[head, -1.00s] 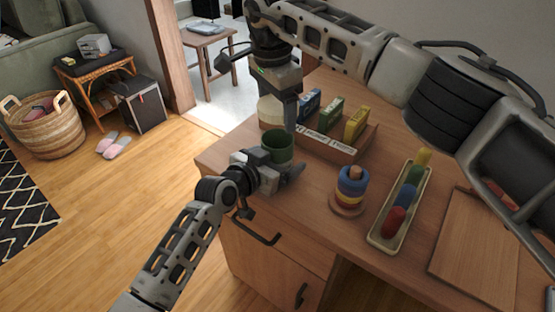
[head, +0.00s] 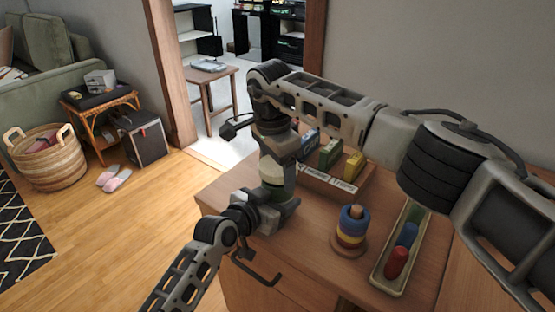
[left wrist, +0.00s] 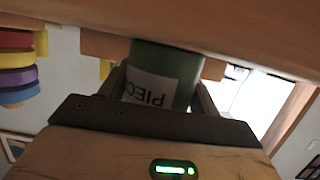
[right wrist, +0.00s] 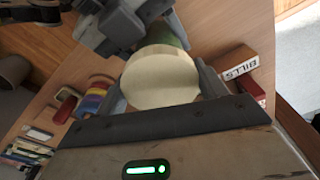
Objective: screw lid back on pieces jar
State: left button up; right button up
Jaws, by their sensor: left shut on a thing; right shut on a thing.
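The green jar (head: 284,191) stands upright near the desk's left edge. In the left wrist view the jar (left wrist: 182,62) shows a white label with upside-down letters "PIEC". My left gripper (head: 268,208) is shut around the jar's side. The round cream lid (head: 270,171) is right over the jar's mouth. In the right wrist view the lid (right wrist: 160,80) sits between the fingers of my right gripper (right wrist: 162,88), which is shut on its rim from above, with green jar wall behind it. Whether the lid touches the rim is hard to tell.
A wooden organizer (head: 337,187) with small boxes stands just behind the jar. A ring stacker (head: 351,231) and a long tray (head: 388,273) with coloured pieces lie to the right. My right arm spans above the desk.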

dwell(0.5)
jog(key=shift+f, duration=0.85)
jog(key=shift+f, duration=0.55)
pick_arm(q)
grip_shut()
pick_arm(e)
jog(key=m, duration=0.3)
jog(key=shift+a, duration=0.1)
jog(key=o, duration=1.4)
jog(key=shift+r, duration=0.1)
